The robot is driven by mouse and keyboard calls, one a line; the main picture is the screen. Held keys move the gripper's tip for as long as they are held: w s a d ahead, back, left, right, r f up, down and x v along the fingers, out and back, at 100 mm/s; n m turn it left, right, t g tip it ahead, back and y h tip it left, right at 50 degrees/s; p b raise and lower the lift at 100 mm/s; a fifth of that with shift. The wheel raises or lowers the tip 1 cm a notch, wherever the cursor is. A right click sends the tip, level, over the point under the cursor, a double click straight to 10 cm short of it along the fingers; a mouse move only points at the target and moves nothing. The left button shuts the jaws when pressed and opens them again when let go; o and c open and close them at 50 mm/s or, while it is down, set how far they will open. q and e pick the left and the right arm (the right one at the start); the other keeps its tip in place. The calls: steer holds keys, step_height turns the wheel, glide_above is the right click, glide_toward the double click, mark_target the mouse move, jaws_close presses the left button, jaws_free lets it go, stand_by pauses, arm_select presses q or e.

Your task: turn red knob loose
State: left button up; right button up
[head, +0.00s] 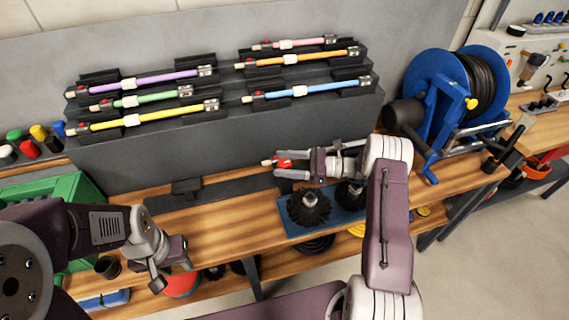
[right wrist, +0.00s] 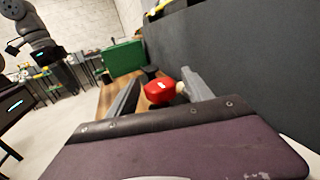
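A small red knob (head: 283,163) with a pale end lies between the fingers of my right gripper (head: 284,164), above the bench. In the right wrist view the red knob (right wrist: 160,91) sits between the two grey fingers of the right gripper (right wrist: 160,86). A gap shows on its left side, and the fingers look apart around it. What the knob is fixed to is mostly hidden. My left gripper (head: 171,273) hangs empty at the lower left, its fingers apart, over the bench's front edge.
A stepped dark rack (head: 225,137) holds several coloured rods with red ends. Black round brushes (head: 309,208) stand on a blue tray (head: 290,222) just below the right gripper. A blue hose reel (head: 437,95) stands to the right, a green crate (head: 75,190) at left.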

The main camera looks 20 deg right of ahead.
steer(key=b+v, duration=0.1)
steer(key=v, duration=0.8)
steer(key=shift+b, duration=0.3)
